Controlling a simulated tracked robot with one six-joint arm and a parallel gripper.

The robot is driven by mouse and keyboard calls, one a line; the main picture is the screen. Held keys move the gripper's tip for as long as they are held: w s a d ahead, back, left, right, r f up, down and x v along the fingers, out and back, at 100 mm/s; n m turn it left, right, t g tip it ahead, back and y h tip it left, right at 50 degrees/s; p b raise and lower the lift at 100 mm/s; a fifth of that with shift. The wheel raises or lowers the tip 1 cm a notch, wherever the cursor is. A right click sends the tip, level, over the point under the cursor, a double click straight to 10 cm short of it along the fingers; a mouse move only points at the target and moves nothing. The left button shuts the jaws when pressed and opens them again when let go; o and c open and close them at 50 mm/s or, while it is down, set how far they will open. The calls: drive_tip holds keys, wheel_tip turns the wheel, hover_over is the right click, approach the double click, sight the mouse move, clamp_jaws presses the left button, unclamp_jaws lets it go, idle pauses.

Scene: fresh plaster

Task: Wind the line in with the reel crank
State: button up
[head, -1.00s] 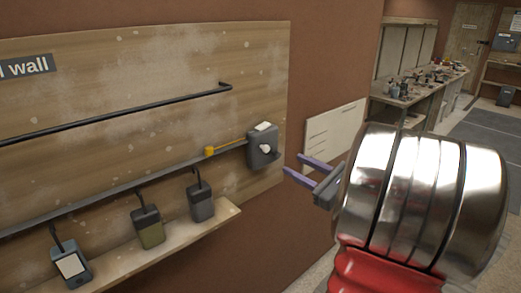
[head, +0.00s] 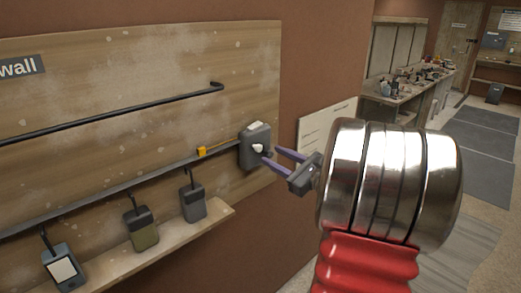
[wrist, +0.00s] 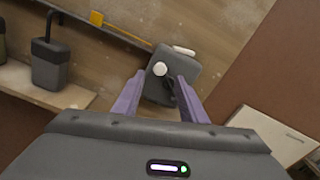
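The reel (head: 250,135) is a dark grey box on the right end of the wall rail, with a pale label on top. Its crank shows a white knob (head: 258,148) on the front face. In the wrist view the reel (wrist: 183,66) lies straight ahead, with the white knob (wrist: 160,69) between the lines of the two fingers and a dark part below it. A yellow piece (head: 201,151) sits on the yellow line left of the reel. My gripper (head: 270,155) is open, its purple fingers apart and pointing at the crank. Contact with the knob cannot be told.
Several handled containers, among them an olive one (head: 141,230), hang from the rail above a wooden shelf (head: 185,232). A black bar (head: 110,115) runs higher on the board. A pale panel (head: 326,125) is on the brown wall right of the reel. A cluttered bench (head: 405,95) stands farther back.

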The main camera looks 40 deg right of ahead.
sight(260, 149)
drive_tip(key=w, duration=0.7)
drive_tip(key=shift+w+a, duration=0.1)
drive_tip(key=shift+w, duration=0.15)
drive_tip(key=shift+c, duration=0.4)
